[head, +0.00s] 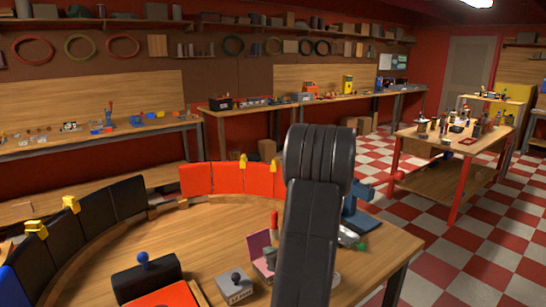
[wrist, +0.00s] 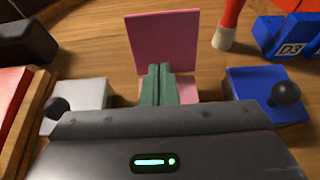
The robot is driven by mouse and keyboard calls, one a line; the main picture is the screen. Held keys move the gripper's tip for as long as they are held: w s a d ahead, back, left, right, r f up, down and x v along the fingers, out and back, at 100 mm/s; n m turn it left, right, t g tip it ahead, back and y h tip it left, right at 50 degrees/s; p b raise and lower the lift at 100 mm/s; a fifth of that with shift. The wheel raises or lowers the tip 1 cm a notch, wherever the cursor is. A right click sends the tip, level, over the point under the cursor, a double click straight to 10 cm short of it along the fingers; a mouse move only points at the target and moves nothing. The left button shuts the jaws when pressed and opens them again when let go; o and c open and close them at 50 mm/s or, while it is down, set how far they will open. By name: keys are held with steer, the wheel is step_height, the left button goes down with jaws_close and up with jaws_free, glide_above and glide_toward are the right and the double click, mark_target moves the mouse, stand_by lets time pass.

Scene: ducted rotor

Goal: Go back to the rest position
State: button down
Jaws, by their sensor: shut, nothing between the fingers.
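My gripper shows in the wrist view, its two green fingers (wrist: 161,70) closed together with nothing held between them. They are in front of an upright pink panel (wrist: 160,40) on a pink base; I cannot tell whether they touch it. The pink panel also shows there (head: 260,244), left of the arm. A curved wall of black panels (head: 92,222) and orange-red panels (head: 228,178) with yellow clips stands along the table edge.
A grey box with a black knob (wrist: 80,98) is left of my gripper, and a blue box with a black knob (wrist: 262,92) is right. A red-handled tool (wrist: 226,25) and a blue block marked D3 (wrist: 288,38) stand behind. A red workbench (head: 455,140) is at right.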

steer(key=shift+s+d+f+t+y+b, duration=0.3)
steer(key=shift+f+t+b, duration=0.2)
steer(key=shift+b, duration=0.85)
steer(key=shift+s+d+f, duration=0.1)
steer(key=shift+s+d, duration=0.15)
steer(key=shift+s, duration=0.25)
